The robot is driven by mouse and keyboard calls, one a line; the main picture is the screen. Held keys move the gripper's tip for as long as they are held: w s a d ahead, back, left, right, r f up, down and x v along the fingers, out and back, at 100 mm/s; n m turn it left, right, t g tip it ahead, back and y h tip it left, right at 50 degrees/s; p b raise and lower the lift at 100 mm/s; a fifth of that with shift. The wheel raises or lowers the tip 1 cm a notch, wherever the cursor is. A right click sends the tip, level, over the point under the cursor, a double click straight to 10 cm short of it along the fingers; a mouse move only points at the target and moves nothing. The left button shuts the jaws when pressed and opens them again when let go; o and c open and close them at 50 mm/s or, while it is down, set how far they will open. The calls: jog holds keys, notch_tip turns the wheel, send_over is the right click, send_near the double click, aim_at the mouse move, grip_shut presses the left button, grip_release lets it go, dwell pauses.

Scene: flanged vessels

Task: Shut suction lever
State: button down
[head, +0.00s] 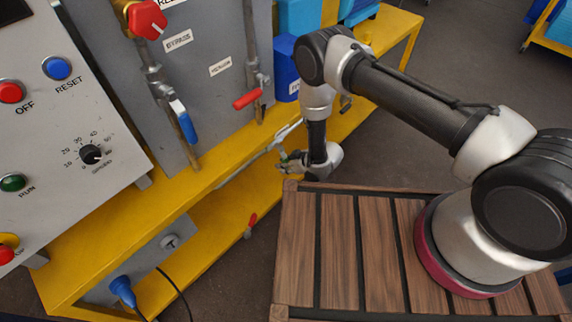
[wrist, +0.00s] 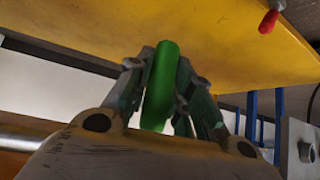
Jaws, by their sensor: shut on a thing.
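A green lever handle (wrist: 161,88) stands between the two fingers of my gripper (wrist: 160,95) in the wrist view, with a finger on each side. My gripper is shut on it. In the head view my gripper (head: 290,163) is low at the front edge of the yellow bench, and only a speck of the green handle (head: 283,155) shows there. The handle's pivot and pipe are mostly hidden. I cannot read a suction label on it.
A blue lever (head: 183,122) and a red lever (head: 248,99) hang on pipes at the grey panel. Another red lever (head: 251,224) sits lower, below the yellow bench (head: 190,200). The control box (head: 60,130) is at left. My slatted wooden deck (head: 340,250) is below the arm.

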jog(key=shift+a, duration=0.1)
jog(key=c, duration=1.3)
grip_release()
jog(key=shift+o, duration=0.2)
jog(key=v, duration=1.2)
